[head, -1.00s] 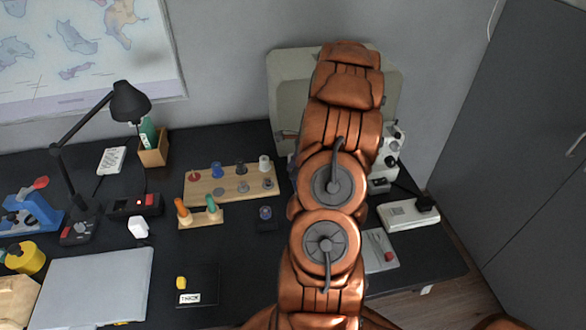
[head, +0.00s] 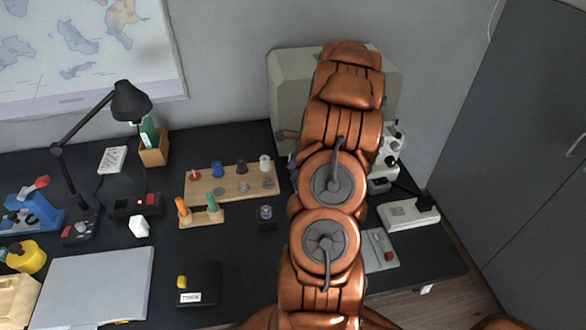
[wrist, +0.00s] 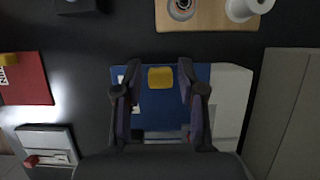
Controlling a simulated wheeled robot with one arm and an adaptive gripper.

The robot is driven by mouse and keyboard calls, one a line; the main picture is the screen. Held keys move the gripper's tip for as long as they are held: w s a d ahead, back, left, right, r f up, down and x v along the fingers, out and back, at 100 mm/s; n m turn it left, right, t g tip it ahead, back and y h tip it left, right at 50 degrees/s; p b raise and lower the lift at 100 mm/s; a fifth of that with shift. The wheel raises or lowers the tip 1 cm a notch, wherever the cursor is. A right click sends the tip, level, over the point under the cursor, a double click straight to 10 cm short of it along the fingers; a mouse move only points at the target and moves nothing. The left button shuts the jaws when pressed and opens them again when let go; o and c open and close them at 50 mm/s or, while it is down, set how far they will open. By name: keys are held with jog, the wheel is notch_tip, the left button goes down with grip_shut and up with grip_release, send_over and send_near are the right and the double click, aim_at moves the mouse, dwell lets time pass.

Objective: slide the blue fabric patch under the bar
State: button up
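The blue fabric patch (wrist: 160,108) lies flat on the dark desk in the wrist view, with a yellow block (wrist: 160,77) on it and part of a white label near its left edge. My gripper (wrist: 160,80) is open above the patch, one finger on each side of the yellow block, with small gaps. A pale, box-like thing (wrist: 232,100) adjoins the patch's right side. I cannot make out the bar. In the head view my arm hides the patch and the gripper.
A red patch (wrist: 28,78) with a yellow block lies left in the wrist view. A pegboard (wrist: 205,20) stands above, a grey device with a red knob (wrist: 45,145) lower left. In the head view a microscope (head: 388,160) and greenish box (head: 290,85) stand behind my arm.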

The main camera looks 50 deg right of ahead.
jog(key=shift+o, duration=1)
jog(key=shift+s+d+f, duration=0.1)
jog(key=shift+s+f, duration=0.15)
jog(key=shift+s, duration=0.05)
notch_tip(320, 180, up, 11)
jog(key=shift+w+f, duration=0.2)
jog(key=shift+w, duration=0.1)
